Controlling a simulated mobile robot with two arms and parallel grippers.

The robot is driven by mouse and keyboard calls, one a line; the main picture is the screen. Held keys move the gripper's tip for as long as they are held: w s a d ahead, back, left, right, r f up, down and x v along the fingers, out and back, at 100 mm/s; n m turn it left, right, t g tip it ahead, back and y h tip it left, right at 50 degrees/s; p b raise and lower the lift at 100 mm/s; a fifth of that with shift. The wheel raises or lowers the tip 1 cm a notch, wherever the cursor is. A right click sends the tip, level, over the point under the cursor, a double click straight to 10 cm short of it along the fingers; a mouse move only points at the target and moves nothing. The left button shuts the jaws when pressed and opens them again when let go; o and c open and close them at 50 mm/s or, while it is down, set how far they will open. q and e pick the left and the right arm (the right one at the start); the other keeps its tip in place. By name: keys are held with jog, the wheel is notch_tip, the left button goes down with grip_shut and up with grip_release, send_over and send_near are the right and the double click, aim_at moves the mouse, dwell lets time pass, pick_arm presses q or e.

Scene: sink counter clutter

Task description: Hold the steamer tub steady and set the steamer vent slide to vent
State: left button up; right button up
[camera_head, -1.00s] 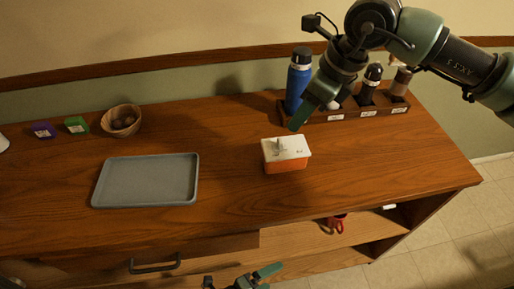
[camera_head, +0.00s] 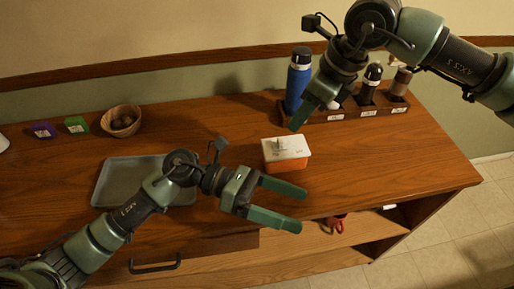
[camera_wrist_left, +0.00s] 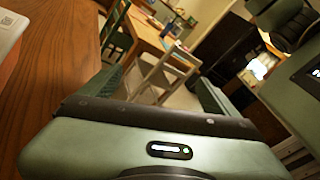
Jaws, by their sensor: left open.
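The steamer tub (camera_head: 287,166) is a small orange box with a white lid, standing near the middle of the wooden counter. The vent slide (camera_head: 279,145) is a small grey tab on the lid; its setting is too small to read. My left gripper (camera_head: 302,208) is open and empty, in front of the tub and apart from it. In the left wrist view part of the tub (camera_wrist_left: 10,32) shows at the left edge, outside the jaws. My right gripper (camera_head: 294,127) hangs above and behind the tub, seen edge-on, so its opening is unclear.
A grey tray (camera_head: 118,178) lies at left, partly behind my left arm. A wooden bowl (camera_head: 121,121) and green (camera_head: 76,125) and purple (camera_head: 43,130) boxes stand behind it. A rack (camera_head: 336,117) with bottles stands at the back right. The counter right of the tub is clear.

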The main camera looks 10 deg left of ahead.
pick_arm(q)
jog(key=w+a+r+n+t, duration=0.1)
jog(key=w+a+r+t, duration=0.35)
jog(key=w+a, duration=0.5)
jog(key=m+t+y, duration=0.1)
jog(key=t+y, duration=0.2)
jog(key=y, duration=0.1)
send_near(284, 153)
jog(key=w+d+f, duration=0.1)
jog(key=f, duration=0.1)
jog(key=w+d+f, duration=0.1)
jog(key=w, duration=0.1)
jog(key=shift+w+d+f, duration=0.15)
jog(key=shift+d+f, duration=0.1)
jog(key=shift+f, duration=0.15)
jog(key=x, duration=0.7)
jog(key=shift+d+f, duration=0.1)
jog(key=shift+d, duration=0.05)
